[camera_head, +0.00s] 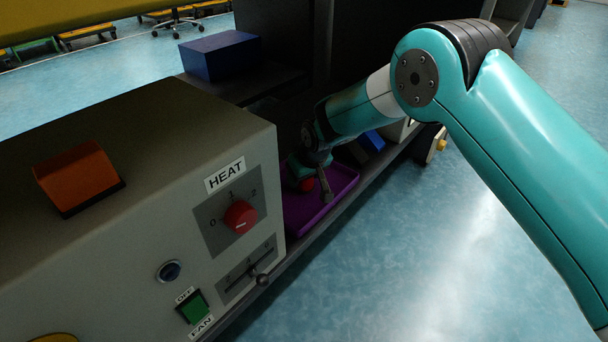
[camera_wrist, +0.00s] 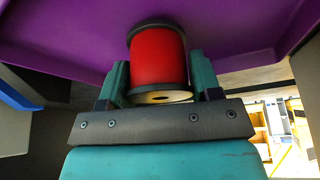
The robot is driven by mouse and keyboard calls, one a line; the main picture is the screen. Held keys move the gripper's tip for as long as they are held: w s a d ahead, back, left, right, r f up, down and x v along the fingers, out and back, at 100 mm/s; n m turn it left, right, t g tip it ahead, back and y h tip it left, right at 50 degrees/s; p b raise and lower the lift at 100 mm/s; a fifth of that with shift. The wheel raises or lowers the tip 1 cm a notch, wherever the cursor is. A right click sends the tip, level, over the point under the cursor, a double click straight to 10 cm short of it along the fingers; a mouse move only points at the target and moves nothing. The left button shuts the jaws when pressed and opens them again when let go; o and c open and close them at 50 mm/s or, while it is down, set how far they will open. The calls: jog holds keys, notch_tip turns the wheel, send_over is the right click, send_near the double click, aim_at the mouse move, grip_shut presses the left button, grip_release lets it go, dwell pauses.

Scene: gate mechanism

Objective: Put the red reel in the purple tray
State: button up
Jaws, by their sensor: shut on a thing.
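The red reel (camera_wrist: 158,58), with dark rims, is between the two fingers of my gripper (camera_wrist: 160,85) in the wrist view. My gripper is shut on it. The purple tray (camera_head: 335,208) lies under and around my gripper there. The purple tray (camera_wrist: 60,40) also fills the upper part of the wrist view behind the reel. I cannot tell whether the reel touches the tray floor.
A grey control box (camera_head: 130,190) with a red HEAT knob (camera_head: 241,217) stands just left of the tray. A blue block (camera_head: 372,141) is beyond the tray. A dark blue box (camera_head: 220,55) sits on the shelf behind. Open floor (camera_head: 430,250) lies to the right.

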jog(key=shift+f, duration=0.55)
jog(key=o, duration=1.2)
